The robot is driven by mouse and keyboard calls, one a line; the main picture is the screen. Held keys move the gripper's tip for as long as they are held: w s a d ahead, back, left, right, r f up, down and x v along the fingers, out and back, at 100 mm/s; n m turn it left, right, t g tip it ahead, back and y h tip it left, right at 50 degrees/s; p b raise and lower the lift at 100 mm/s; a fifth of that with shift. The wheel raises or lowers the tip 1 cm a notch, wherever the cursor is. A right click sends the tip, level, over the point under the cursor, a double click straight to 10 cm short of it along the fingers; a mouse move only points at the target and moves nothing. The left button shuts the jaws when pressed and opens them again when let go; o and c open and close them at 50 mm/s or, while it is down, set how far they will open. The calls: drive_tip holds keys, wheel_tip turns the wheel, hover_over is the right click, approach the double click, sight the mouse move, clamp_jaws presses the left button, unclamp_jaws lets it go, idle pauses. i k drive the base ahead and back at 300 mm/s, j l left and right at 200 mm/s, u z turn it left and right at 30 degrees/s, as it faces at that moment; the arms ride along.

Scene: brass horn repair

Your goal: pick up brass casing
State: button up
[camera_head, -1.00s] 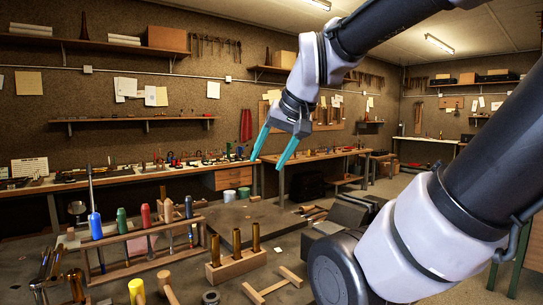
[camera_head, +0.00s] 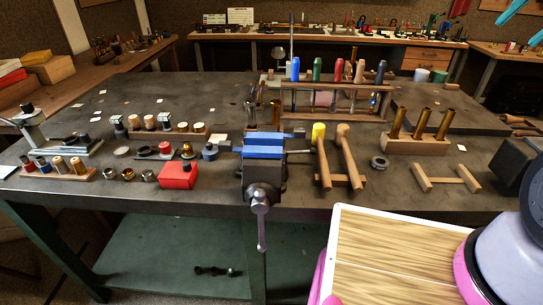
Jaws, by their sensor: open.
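Three upright brass casings, the left one (camera_head: 399,122), the middle one (camera_head: 421,124) and the right one (camera_head: 444,124), stand in a row in a wooden block (camera_head: 415,147) on the right part of the workbench. Their lower ends are hidden in the block. My gripper (camera_head: 520,12) shows only in part at the top right edge. Its teal fingers are open with nothing between them. In the picture it is above and to the right of the casings, clearly apart from them.
A screwdriver rack (camera_head: 335,113) stands behind left of the block. Two mallets (camera_head: 338,160), a metal ring (camera_head: 379,163) and a wooden H-shaped stand (camera_head: 446,178) lie nearby. A blue-jawed vise (camera_head: 263,150) is at the front middle.

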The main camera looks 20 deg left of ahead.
sight(275, 113)
drive_tip(key=k+j+u, duration=0.1)
drive_tip(key=j, duration=0.3)
drive_tip(key=j+u, duration=0.1)
drive_tip(key=j, duration=0.3)
drive_tip(key=j+u, duration=0.2)
drive_tip(key=j, duration=1.35)
